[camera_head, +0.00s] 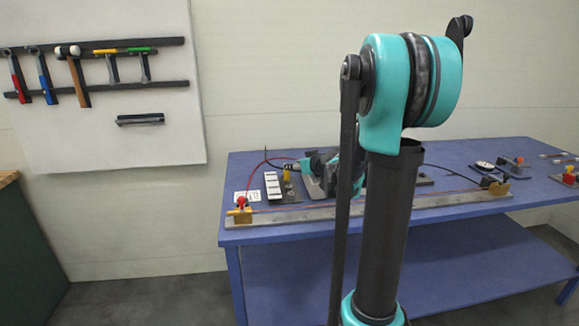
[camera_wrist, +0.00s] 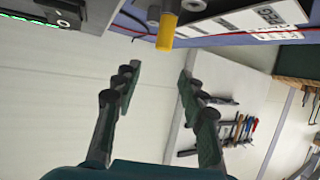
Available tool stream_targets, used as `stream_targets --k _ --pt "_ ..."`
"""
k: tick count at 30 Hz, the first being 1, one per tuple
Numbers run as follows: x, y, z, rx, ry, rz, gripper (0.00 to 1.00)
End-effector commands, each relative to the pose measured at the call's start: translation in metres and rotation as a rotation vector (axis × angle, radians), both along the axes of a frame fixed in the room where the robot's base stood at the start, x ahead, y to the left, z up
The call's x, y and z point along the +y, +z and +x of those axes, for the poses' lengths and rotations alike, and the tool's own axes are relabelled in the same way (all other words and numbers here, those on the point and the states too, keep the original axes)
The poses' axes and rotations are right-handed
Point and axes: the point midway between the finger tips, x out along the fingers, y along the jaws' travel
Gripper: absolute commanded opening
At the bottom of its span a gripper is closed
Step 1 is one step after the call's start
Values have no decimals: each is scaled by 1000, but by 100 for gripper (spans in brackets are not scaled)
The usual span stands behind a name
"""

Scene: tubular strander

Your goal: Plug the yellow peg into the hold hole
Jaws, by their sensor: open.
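The yellow peg (camera_wrist: 166,32) shows at the top of the wrist view, one end in a dark grey fitting. It also shows small in the head view (camera_head: 287,173), at the back left of the blue table. My gripper (camera_wrist: 159,75) is open with nothing between its fingers. The peg lies beyond the fingertips, apart from them. In the head view my gripper is small and dark near the peg, partly hidden by my arm. I cannot make out the hold hole in either view.
The blue table (camera_head: 290,235) carries a long metal rail (camera_head: 310,213) along its front, with a yellow clamp and red knob (camera_head: 241,212) at its left end. A white labelled block (camera_head: 272,186) lies near the peg. A tool board (camera_head: 100,95) hangs on the wall.

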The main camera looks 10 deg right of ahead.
Motion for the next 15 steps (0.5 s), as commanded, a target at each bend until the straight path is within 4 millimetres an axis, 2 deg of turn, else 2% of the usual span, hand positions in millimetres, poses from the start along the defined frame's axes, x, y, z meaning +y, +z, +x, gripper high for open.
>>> stream_targets --k 6,15 --pt "-13 13 -29 0 -2 0 42" --pt "-19 20 -45 0 -1 0 42"
